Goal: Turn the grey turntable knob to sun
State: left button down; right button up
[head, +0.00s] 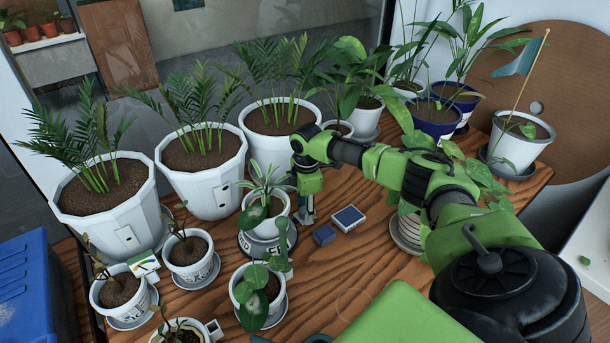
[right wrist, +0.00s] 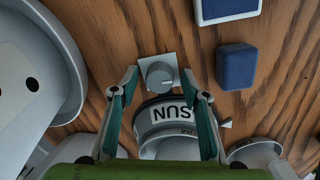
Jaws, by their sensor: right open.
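The grey knob (right wrist: 158,74) sits on a small pale square plate on the wooden table. It shows in the right wrist view; in the head view my gripper hides it. My right gripper (right wrist: 161,82) is open, with one finger to each side of the knob and a gap on both sides. In the head view the right gripper (head: 306,212) points down beside a small white potted plant (head: 266,226). The round turntable (right wrist: 167,114) is right next to the knob plate, and its white label reading SUN, upside down here, faces the knob. My left gripper is not seen.
A small blue block (head: 324,234) and a blue-topped white box (head: 348,218) lie right of the gripper. Small pots crowd the front left, including a leafy one (head: 258,284). Large palm pots (head: 204,185) stand behind. Bare wood (head: 340,270) is free in front.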

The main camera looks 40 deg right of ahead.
jog(key=c, duration=1.1)
jog(key=shift+a, duration=0.1)
jog(key=m+p, duration=0.3)
jog(key=shift+a+r+p, duration=0.1)
jog(key=shift+r+p, duration=0.1)
jog(key=shift+p, duration=0.2)
jog(key=m+p, duration=0.2)
jog(key=shift+m, duration=0.4)
jog(key=m+p, duration=0.3)
jog(key=m, duration=0.2)
jog(key=shift+f+m, duration=0.1)
jog(key=shift+m, duration=0.2)
jog(key=m+p, duration=0.2)
jog(key=m, duration=0.3)
jog(key=shift+w+g, duration=0.1)
jog(key=shift+g, duration=0.3)
jog(key=shift+m, duration=0.3)
